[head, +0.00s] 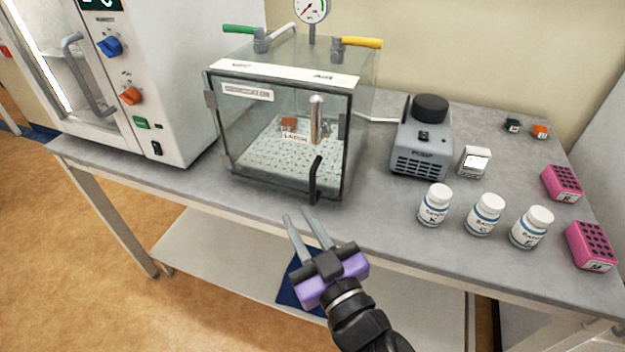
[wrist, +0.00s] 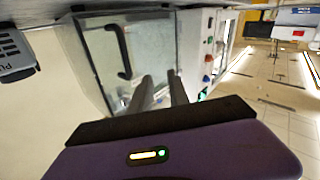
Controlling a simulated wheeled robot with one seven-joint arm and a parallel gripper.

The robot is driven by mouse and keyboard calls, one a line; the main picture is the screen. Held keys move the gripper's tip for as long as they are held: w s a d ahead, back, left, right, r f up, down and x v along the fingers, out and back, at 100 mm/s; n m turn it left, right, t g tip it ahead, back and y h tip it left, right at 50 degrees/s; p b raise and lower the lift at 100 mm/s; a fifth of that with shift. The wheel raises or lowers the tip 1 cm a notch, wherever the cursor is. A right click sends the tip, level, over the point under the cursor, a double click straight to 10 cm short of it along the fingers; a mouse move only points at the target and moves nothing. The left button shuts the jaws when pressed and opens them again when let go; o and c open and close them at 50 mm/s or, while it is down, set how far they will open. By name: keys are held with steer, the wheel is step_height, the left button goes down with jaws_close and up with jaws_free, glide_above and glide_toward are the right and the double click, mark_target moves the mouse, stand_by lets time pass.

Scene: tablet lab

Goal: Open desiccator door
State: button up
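The desiccator (head: 285,120) is a clear glass box with a dark-framed front door, standing on the grey bench in the head view. The door looks shut. Its black vertical handle (head: 315,180) is at the lower right of the door; it also shows in the wrist view (wrist: 122,52). My gripper (head: 308,225) is in front of and below the handle, apart from it. Its two grey fingers are spread with nothing between them. In the wrist view the fingers (wrist: 160,92) reach toward the door, with the handle to their upper left.
A white oven (head: 165,90) with blue and orange knobs stands left of the desiccator. A pump (head: 420,145) stands to its right, with several white bottles (head: 485,215) and pink racks (head: 562,183) farther right. The bench (head: 375,210) is bare before the desiccator.

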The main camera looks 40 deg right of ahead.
mark_target(313, 187)
steer(key=w+d+m+h, duration=0.1)
steer(key=w+d, duration=0.1)
steer(key=w+d+m+g+h+p, duration=0.1)
steer(key=w+d, duration=0.1)
steer(key=w+d+f+m+h+p, duration=0.1)
steer(key=w+d+m, duration=0.1)
steer(key=d, duration=0.1)
steer(key=shift+w+g+h, duration=0.2)
steer(key=shift+g+h, duration=0.1)
steer(key=shift+h, duration=0.1)
steer(key=shift+w+d+f+p, duration=0.1)
steer(key=shift+w+d+p, duration=0.25)
steer(key=shift+w, duration=0.3)
jaws_close()
stand_by(0.8)
